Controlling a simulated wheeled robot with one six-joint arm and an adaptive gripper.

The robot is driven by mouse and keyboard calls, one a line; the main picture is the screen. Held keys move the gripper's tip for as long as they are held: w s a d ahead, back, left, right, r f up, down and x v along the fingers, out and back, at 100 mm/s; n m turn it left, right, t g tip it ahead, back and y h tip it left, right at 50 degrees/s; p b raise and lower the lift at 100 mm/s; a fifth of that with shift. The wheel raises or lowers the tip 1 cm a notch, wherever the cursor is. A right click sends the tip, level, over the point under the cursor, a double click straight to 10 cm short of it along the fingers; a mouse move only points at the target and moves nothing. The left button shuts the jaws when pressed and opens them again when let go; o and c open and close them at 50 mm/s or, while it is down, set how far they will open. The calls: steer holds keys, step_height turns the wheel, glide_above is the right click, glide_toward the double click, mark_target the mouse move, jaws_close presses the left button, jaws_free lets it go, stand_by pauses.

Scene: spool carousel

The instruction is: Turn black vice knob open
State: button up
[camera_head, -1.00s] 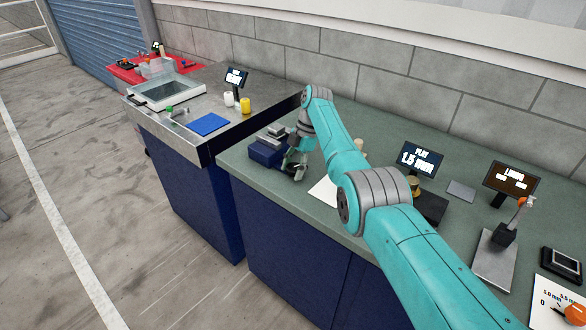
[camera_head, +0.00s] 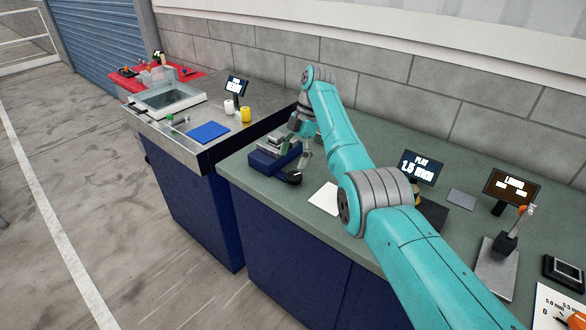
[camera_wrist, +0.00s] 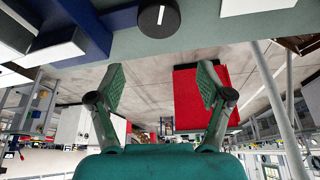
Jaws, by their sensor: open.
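The vice has a blue body (camera_head: 265,163) with grey jaws on top and sits near the left end of the green bench. Its black knob (camera_head: 293,178) is at the vice's right front. In the wrist view the round black knob (camera_wrist: 158,20) carries a white line, nearly upright in the picture, beside the blue vice body (camera_wrist: 118,18). My gripper (camera_head: 297,153) is above and behind the knob in the head view. In the wrist view my gripper (camera_wrist: 161,68) is open and empty, its fingers wide apart, with the knob beyond the fingertips and apart from them.
A white sheet (camera_head: 325,198) lies right of the vice. Screens (camera_head: 417,168) and a stand stand farther right. The steel bench (camera_head: 180,122) on the left holds a blue mat (camera_head: 208,131), small cylinders and a tray. A block wall runs behind.

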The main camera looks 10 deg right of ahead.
mark_target(294, 175)
steer(key=shift+r, duration=1.1)
steer(key=m, duration=0.2)
steer(key=m+t, duration=0.1)
steer(key=shift+w+d+f, duration=0.2)
steer(key=shift+w+f, duration=0.05)
steer(key=shift+f, duration=0.15)
steer(key=shift+d+f+m+t+h, duration=0.1)
steer(key=shift+m+t+h, duration=0.2)
steer(key=shift+m, duration=0.8)
steer(key=m, duration=0.1)
steer(key=m+t, duration=0.1)
steer(key=m, duration=0.2)
steer(key=shift+s+d+t, duration=0.25)
steer(key=shift+t, duration=0.05)
steer(key=m, duration=0.1)
steer(key=s+m, duration=0.1)
steer(key=m+t+h, duration=0.1)
steer(key=m, duration=0.1)
steer(key=shift+s+d, duration=0.2)
steer(key=shift+d, duration=0.05)
steer(key=f+m, duration=0.1)
steer(key=f, duration=0.2)
steer(key=w+a+f+m+t, duration=0.1)
steer(key=f+m, duration=0.1)
steer(key=f, duration=0.1)
steer(key=f+m, duration=0.1)
steer(key=f, duration=0.2)
steer(key=shift+w+a+m+t, duration=0.15)
steer(key=shift+w+m+t, duration=0.1)
steer(key=shift+m+t, duration=0.15)
